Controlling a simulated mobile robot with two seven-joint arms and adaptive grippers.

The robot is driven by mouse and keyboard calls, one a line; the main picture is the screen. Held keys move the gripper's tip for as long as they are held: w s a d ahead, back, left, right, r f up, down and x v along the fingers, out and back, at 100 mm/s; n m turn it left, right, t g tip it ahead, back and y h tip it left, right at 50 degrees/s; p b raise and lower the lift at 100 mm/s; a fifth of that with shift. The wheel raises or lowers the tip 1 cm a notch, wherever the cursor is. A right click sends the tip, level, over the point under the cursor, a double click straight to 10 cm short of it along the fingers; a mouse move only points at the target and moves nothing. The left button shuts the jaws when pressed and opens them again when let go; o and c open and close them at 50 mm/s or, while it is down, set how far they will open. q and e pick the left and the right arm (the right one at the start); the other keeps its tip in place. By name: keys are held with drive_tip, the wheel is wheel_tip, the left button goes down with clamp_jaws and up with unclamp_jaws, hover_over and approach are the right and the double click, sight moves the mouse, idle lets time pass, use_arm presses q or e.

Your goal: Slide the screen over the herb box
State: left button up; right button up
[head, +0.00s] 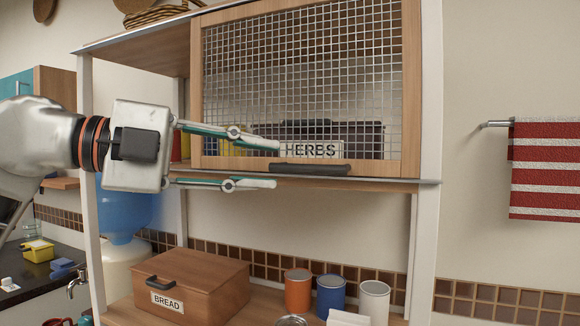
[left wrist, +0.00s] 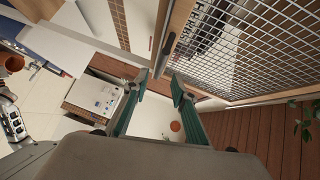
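The screen (head: 300,75) is a wire mesh panel in a wooden frame, at the upper shelf of the cabinet in the head view. Its mesh also fills the right of the left wrist view (left wrist: 255,45). A black bar handle (head: 325,170) sits on its lower rail. A HERBS label (head: 310,150) and a dark box (head: 360,135), partly hidden, show at the mesh's lower part. My left gripper (head: 276,165) is open and empty, its fingertips above and below the level of the handle's left end; contact cannot be told. My right gripper is not in view.
Below stand a wooden BREAD box (head: 195,280), an orange canister (head: 298,290), a blue canister (head: 331,295) and a white canister (head: 373,298). A blue water jug (head: 125,210) stands left. A striped towel (head: 545,170) hangs right. Space between shelf and canisters is clear.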

use_arm(q)
drive_tip(key=v, duration=0.4)
drive_tip(key=shift+s+a, duration=0.1)
drive_tip(key=shift+s, duration=0.05)
